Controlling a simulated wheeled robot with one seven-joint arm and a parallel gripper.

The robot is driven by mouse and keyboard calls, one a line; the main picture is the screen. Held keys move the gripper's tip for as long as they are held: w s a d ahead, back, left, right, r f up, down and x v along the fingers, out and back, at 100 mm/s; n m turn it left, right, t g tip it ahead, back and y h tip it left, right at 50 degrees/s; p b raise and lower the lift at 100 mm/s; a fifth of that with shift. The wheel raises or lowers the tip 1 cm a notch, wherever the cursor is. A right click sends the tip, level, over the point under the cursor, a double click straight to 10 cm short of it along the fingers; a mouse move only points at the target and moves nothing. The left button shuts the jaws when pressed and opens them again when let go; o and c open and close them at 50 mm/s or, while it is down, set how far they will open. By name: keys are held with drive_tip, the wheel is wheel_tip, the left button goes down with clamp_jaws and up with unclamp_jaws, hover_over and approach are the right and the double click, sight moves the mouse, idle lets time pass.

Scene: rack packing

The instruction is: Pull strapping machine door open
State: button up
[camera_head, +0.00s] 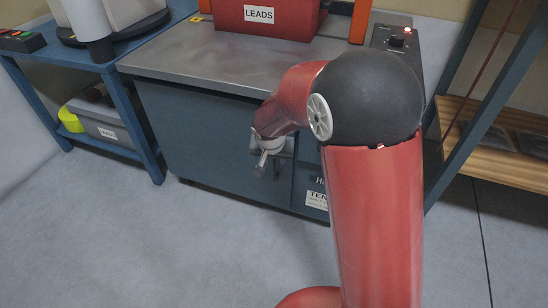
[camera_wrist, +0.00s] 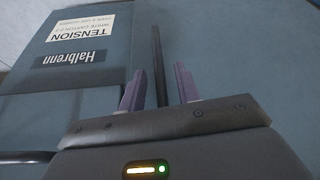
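The strapping machine (camera_head: 215,57) is a dark blue cabinet with a grey metal top. Its front door (camera_head: 195,125) looks shut, flush with the front. My gripper (camera_head: 262,164) is at the front, near the door's right side, and my arm hides part of it. In the wrist view my gripper (camera_wrist: 160,88) has its two purple fingers apart. A dark upright bar (camera_wrist: 157,60), which looks like the door handle, shows between the fingers with space on both sides. Whether the bar lies fully within finger depth is hard to tell. The door surface (camera_wrist: 235,50) also shows there.
A panel with TENSION (camera_wrist: 80,30) and Halbrenn labels adjoins the door. A red LEADS box (camera_head: 265,18) and a control box (camera_head: 397,42) stand on the machine. A blue side table (camera_head: 100,60) stands left; a wooden shelf (camera_head: 490,170) is right. Floor (camera_head: 150,240) in front is clear.

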drive_tip(key=shift+c, duration=0.4)
clamp_jaws()
drive_tip(key=shift+s, duration=0.1)
